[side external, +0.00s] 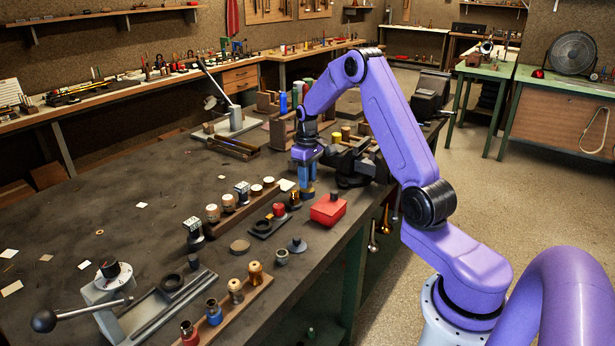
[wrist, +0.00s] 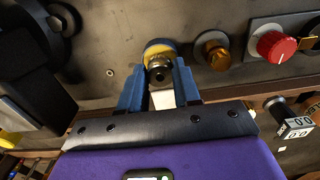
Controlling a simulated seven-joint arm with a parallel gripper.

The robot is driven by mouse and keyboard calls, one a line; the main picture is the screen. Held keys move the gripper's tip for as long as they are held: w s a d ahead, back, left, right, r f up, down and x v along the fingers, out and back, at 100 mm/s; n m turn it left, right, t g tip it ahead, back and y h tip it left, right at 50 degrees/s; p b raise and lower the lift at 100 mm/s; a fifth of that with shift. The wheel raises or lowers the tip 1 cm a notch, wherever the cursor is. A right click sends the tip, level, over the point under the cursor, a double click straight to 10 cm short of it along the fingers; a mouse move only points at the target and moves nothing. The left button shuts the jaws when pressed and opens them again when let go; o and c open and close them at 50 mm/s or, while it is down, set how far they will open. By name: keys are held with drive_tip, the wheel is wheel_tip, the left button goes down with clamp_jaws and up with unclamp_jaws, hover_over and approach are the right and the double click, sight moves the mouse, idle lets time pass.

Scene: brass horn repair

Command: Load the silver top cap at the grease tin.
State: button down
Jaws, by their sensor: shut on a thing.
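My gripper (side external: 306,178) points straight down over the bench, its blue fingers closed on a small silver cap (wrist: 159,70) with a dark opening. The cap shows between the fingertips (wrist: 159,82) in the wrist view; in the side view the fingers hide it. Directly below is the round grease tin (wrist: 155,45), with a blue rim and yellow contents. In the side view, the blue and yellow tin (side external: 307,195) stands just under the fingertips. I cannot tell whether the cap touches the grease.
A dark vise (side external: 358,165) stands close behind and right of my gripper. A red box (side external: 328,210) sits in front, near the bench edge. Small dark and amber parts stand left of it, beside a wooden rack (side external: 236,216) of capped pieces. The bench's left middle is mostly clear.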

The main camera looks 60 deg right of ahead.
drive_tip(key=shift+f, duration=0.6)
idle(1.6)
drive_tip(key=shift+r, duration=0.1)
drive_tip(key=shift+r, duration=3.5)
